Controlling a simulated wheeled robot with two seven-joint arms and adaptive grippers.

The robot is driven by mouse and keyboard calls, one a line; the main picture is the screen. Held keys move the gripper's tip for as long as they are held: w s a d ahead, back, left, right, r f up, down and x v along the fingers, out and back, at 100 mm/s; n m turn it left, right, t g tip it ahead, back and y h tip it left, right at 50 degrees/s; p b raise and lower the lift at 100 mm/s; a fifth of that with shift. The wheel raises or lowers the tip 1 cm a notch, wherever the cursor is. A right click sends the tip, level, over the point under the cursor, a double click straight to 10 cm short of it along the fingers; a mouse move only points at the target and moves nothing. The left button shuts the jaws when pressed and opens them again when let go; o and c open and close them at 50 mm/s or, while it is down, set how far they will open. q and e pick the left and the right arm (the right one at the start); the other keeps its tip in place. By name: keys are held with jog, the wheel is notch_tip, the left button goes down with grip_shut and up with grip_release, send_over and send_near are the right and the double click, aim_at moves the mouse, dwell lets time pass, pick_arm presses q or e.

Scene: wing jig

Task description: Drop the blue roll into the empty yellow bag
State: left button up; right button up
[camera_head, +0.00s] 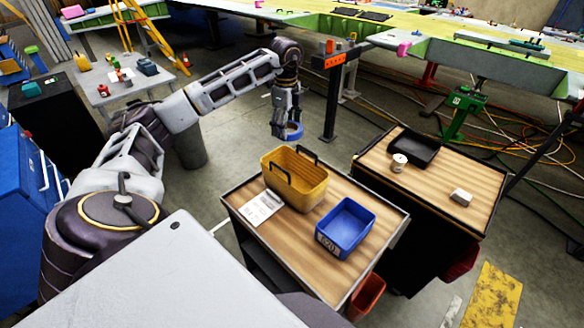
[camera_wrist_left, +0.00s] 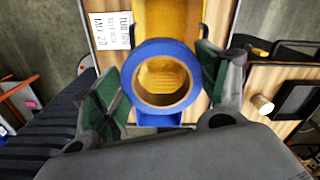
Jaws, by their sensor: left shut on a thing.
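My left gripper (camera_head: 285,126) is shut on the blue roll (camera_head: 295,131). It holds the roll in the air beyond and above the far side of the yellow bag (camera_head: 305,193). In the left wrist view the blue roll (camera_wrist_left: 160,47) is a ring between the green finger pads, and the yellow bag (camera_wrist_left: 165,17) shows behind it and through its hole. The yellow bag stands upright on a wood-topped cart (camera_head: 258,231), open at the top, with two dark handles. Its visible inside looks empty. My right gripper is not in view.
A blue bin (camera_head: 345,227) stands right of the bag, and a white printed sheet (camera_head: 262,207) lies to its left. A second cart (camera_head: 450,180) holds a black tray (camera_head: 413,149), a white roll (camera_head: 398,162) and a small white block (camera_head: 461,196). A dark post (camera_head: 332,105) stands behind.

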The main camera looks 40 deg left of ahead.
pick_arm(q)
jog(key=shift+f, duration=0.25)
jog(key=shift+f+b, duration=2.4)
jog(key=shift+f, duration=0.4)
jog(key=o, duration=1.1)
